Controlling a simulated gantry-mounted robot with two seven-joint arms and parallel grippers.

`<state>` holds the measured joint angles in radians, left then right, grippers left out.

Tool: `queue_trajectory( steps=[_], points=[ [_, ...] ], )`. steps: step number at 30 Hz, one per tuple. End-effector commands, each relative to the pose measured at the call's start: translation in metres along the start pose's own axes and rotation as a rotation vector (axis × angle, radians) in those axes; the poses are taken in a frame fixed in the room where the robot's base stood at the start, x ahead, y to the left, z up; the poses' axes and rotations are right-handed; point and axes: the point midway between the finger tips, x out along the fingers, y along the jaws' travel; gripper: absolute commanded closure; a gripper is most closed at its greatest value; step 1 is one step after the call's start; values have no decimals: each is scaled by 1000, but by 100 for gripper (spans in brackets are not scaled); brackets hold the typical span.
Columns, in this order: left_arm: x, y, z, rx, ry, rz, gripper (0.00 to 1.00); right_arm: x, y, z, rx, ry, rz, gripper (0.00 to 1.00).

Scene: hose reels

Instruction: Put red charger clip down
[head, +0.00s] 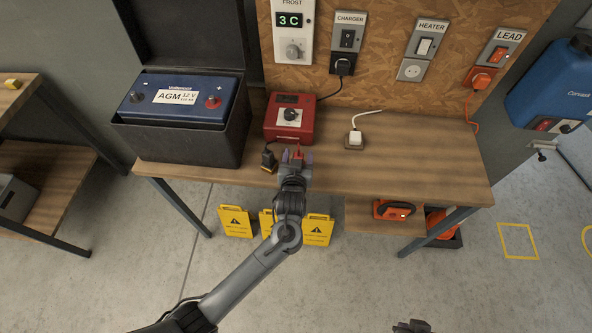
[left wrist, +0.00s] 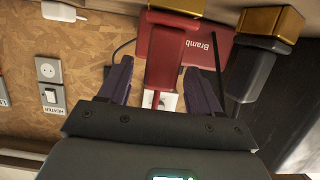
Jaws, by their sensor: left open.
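The red charger clip (head: 298,151) is at the front edge of the workbench, in front of the red charger box (head: 274,127). In the left wrist view the clip's red body (left wrist: 165,52) lies between the two fingers of my left gripper (left wrist: 165,82), with a gap on each side. My left gripper (head: 294,158) is open around it in the head view. The black clip (head: 268,158) sits just left of it; its dark body (left wrist: 250,72) and brass jaw show in the left wrist view. Part of my right gripper (head: 412,326) shows at the bottom edge; its fingers are unclear.
A blue AGM battery (head: 150,112) stands in an open black case left of the charger. A white plug (head: 355,139) lies on the bench to the right. Yellow warning signs (head: 235,222) stand on the floor below. The bench's right part is clear.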

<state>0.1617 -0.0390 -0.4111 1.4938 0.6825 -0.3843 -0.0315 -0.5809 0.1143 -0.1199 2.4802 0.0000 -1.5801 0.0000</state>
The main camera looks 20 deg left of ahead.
Motion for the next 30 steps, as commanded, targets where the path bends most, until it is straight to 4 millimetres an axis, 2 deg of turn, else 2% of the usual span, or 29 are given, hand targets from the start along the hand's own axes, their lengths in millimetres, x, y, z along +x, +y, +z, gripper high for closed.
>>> queue_trajectory(
  steps=[15, 19, 25, 30],
  points=[
    [-88, 0, 0, -2, -3, 2, 36, -13, 3, -4, -10, -1, 7, 100],
    [-103, 0, 0, -1, -1, 1, 36, -14, 3, -4, -10, -1, 8, 100],
    [-114, -1, 2, -2, -12, 7, 36, -15, 3, -5, -9, -1, 7, 100],
    [-126, -10, 21, -13, -132, 79, 36, -15, 2, -5, -7, 0, 5, 100]
  ],
)
